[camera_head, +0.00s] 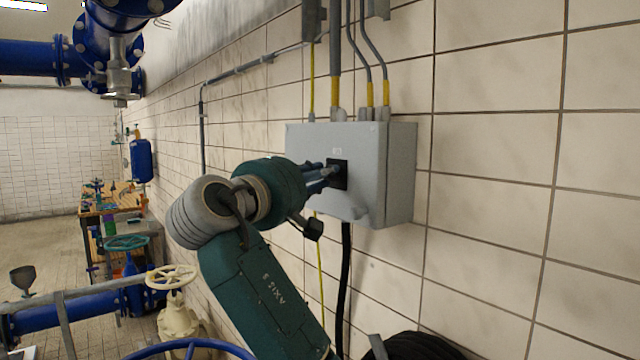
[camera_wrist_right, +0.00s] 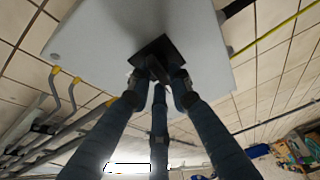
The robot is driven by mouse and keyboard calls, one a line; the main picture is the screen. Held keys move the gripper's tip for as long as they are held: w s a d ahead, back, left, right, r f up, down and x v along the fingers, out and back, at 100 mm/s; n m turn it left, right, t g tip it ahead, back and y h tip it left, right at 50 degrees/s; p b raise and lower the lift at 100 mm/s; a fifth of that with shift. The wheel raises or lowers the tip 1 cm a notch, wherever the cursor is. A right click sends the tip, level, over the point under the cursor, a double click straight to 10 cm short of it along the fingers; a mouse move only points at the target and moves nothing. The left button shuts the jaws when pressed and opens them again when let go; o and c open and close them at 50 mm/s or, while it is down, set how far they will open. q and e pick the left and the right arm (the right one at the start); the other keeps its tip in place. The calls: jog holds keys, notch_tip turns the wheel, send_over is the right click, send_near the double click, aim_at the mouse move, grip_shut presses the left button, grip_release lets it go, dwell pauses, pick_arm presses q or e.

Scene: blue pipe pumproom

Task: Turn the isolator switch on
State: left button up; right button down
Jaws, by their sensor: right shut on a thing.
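The isolator switch box (camera_head: 382,170) is a light grey enclosure on the tiled wall, right of centre in the head view. Its black switch plate (camera_head: 341,182) sits on the front face. My right gripper (camera_head: 332,172) reaches it from the left, fingers at the plate. In the right wrist view the box (camera_wrist_right: 95,45) fills the top, and the dark switch handle (camera_wrist_right: 157,66) lies between the fingertips of my right gripper (camera_wrist_right: 158,88), which are closed on it. The fingers partly hide the handle, so its exact angle is hard to read. My left gripper is not in view.
Conduits (camera_head: 368,60) enter the box from above, and a black cable (camera_head: 345,285) hangs below it. A cream handwheel valve (camera_head: 172,278) and blue pipes (camera_head: 60,312) stand at lower left. A cluttered workbench (camera_head: 105,205) is further back. The wall right of the box is bare.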

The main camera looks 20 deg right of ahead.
jog(key=m+g+h+b, duration=0.1)
jog(key=m+h+b, duration=0.1)
jog(key=m, duration=0.5)
jog(key=m+g+h+b, duration=0.2)
jog(key=m, duration=0.5)
jog(key=f+m+g+h+b, duration=0.1)
jog(key=m+h+b, duration=0.1)
jog(key=m, duration=0.4)
jog(key=shift+w+m+g+h+b, duration=0.1)
jog(key=shift+m+g+h+b, duration=0.3)
jog(key=shift+h, duration=0.2)
jog(key=shift+f+m, duration=0.1)
jog(key=shift+m, duration=0.2)
jog(key=c, duration=1.7)
grip_release()
jog(key=shift+o, duration=0.2)
jog(key=shift+a, duration=0.1)
